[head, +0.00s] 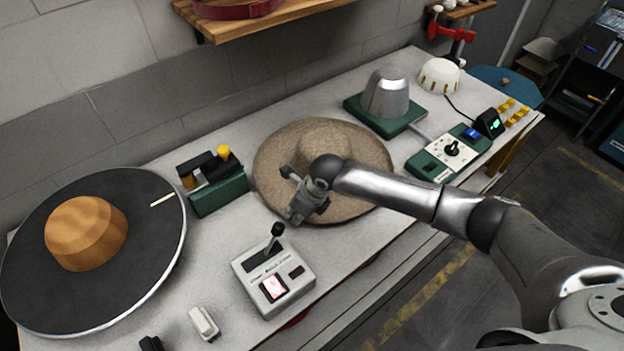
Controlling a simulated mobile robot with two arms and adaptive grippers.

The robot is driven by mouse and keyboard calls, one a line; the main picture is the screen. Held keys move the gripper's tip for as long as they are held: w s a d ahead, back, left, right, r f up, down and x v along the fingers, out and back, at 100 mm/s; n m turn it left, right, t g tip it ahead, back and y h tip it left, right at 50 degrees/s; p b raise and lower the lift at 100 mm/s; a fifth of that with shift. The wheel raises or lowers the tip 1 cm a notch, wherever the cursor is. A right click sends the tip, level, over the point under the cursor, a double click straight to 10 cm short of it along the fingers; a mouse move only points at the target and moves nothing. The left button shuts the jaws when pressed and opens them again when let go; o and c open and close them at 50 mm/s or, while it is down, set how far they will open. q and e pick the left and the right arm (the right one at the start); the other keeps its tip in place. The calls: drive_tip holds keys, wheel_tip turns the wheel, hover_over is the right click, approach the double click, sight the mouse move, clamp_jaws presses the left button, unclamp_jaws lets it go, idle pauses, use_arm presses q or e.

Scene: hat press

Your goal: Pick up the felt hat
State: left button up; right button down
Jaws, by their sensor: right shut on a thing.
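The felt hat (275,150) is tan-grey with a wide round brim and a low crown, and it is in the middle of the long white table. My right gripper (293,217) reaches in from the right over the hat and is shut on the near-left part of its brim. The gripper and my arm hide part of the crown and the near brim. I cannot tell whether the hat touches the table. My left gripper is not in view.
A black disc (150,235) with a wooden hat block (85,233) is at left. A green device (217,190) and a lever box (273,273) stand near the hat. Behind are a metal form (386,92) and, at right, a control panel (449,150).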

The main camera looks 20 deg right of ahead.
wheel_tip(320, 180, up, 9)
drive_tip(key=b, duration=0.3)
drive_tip(key=shift+f, duration=0.15)
drive_tip(key=shift+r, duration=0.65)
drive_tip(key=c, duration=2.1)
unclamp_jaws()
clamp_jaws()
